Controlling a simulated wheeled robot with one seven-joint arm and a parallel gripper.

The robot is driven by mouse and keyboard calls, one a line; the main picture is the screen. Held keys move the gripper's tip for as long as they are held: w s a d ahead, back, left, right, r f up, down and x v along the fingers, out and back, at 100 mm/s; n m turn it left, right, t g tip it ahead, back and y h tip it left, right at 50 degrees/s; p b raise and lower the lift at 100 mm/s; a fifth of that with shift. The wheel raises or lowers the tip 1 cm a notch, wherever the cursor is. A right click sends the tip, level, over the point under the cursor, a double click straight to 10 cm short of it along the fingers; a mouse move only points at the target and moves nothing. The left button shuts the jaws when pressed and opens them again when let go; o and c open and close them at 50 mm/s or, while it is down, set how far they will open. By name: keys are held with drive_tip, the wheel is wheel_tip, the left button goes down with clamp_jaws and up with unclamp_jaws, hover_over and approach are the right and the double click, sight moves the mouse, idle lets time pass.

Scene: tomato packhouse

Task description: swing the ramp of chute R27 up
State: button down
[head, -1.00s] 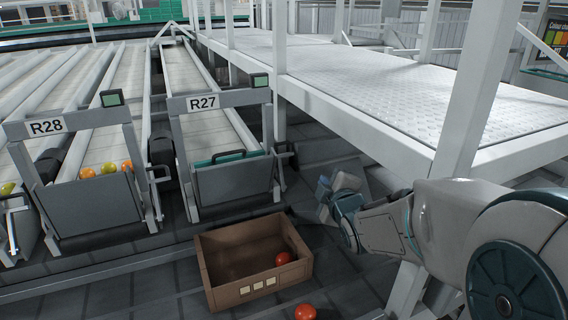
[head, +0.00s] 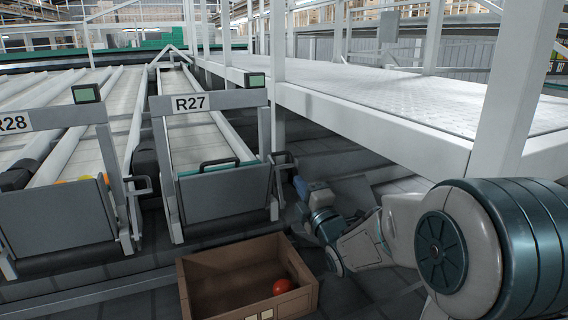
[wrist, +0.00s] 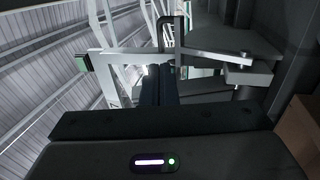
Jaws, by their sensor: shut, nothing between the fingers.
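A dark bracket (head: 284,158) juts from the frame's right side. My gripper (head: 300,186) is just right of that frame, low beside it and apart from the panel. In the wrist view, my dark fingers (wrist: 160,88) are shut and empty, pointing towards a black hoop (wrist: 170,24); I cannot tell which handle that is.
Chute R28 (head: 14,124) is at the left, with fruit behind its panel. An open cardboard box (head: 205,292) holding a red tomato (head: 283,286) lies on the floor ahead. The white walkway (head: 400,118) and its post (head: 512,110) bound the right side.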

sight(279, 154)
drive_tip(key=b+x, duration=0.1)
drive_tip(key=x, duration=0.9)
drive_tip(key=shift+w+a+b, duration=0.15)
drive_tip(key=shift+w+b, duration=0.15)
